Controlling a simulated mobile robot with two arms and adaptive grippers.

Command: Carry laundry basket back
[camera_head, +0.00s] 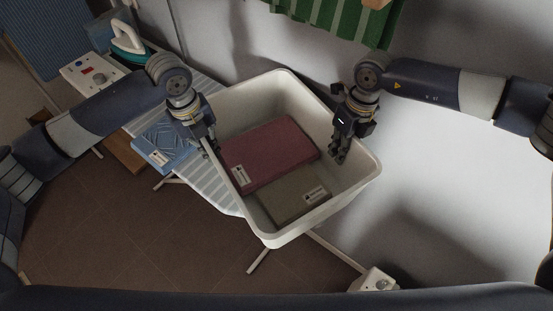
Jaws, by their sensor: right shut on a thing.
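The white laundry basket (274,240) sits over the striped ironing board (222,197), turned at an angle. It holds a dark red folded cloth (270,150) and a grey-beige folded cloth (285,200), each with a white label. My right gripper (338,157) is shut on the basket's right rim, fingers pointing down. My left gripper (212,148) is at the left rim with its fingers pointing down; its arm link hides part of the jaws, and I cannot tell whether they grip.
A blue folded cloth (165,148) lies on the board left of the basket. An iron (128,38) stands at the upper left, near a white panel with knobs (90,76). A green striped cloth (345,18) hangs at the top. Brown tiled floor (120,230) is open below.

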